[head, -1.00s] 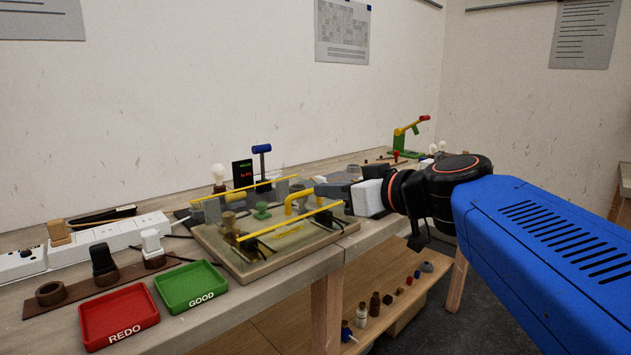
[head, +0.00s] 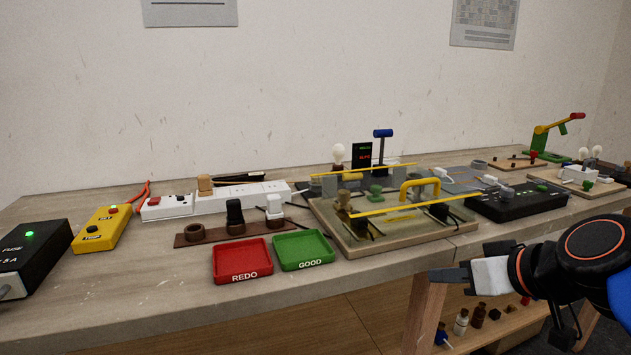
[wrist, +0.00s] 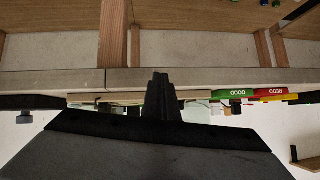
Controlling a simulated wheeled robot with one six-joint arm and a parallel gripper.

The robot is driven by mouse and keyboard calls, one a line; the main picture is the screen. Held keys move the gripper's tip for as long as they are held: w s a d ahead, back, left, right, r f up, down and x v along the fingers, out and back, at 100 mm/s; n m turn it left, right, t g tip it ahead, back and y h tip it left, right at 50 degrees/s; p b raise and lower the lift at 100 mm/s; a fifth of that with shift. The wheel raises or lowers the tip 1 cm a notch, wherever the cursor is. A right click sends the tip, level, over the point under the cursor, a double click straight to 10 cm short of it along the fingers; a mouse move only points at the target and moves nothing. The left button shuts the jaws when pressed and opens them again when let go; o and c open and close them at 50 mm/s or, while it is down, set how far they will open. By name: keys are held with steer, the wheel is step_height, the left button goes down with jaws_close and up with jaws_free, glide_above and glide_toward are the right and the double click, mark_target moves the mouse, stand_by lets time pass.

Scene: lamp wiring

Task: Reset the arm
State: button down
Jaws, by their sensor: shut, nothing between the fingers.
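My gripper (head: 449,275) is at the lower right in the head view, in front of the bench's front edge and apart from the things on the bench. Its dark fingers point left and are closed together with nothing between them. In the wrist view the closed fingers (wrist: 160,92) show at the centre. My blue and black arm enters from the right. The wiring board (head: 345,240) with a yellow handle (head: 420,187) and yellow bars lies on the bench behind and left of my gripper.
The bench (head: 130,295) carries a red REDO tray (head: 243,277), a green GOOD tray (head: 304,264), a white power strip (head: 215,203), a yellow box (head: 101,228) and a black fuse box (head: 33,262). Below is a shelf with small bottles (head: 461,322). Free air lies before the bench edge.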

steer(key=s+d+f+m+g+h, duration=0.1)
steer(key=s+d+f+g+h, duration=0.1)
steer(key=s+f, duration=0.2)
steer(key=s+d+f+m+g+h, duration=0.1)
steer(key=s+d+f+g+h, duration=0.1)
steer(key=f, duration=0.7)
steer(key=shift+s+d+m+g+h, duration=0.3)
steer(key=shift+s+d+g, duration=0.3)
steer(key=shift+s, duration=0.55)
steer(key=shift+d, duration=0.1)
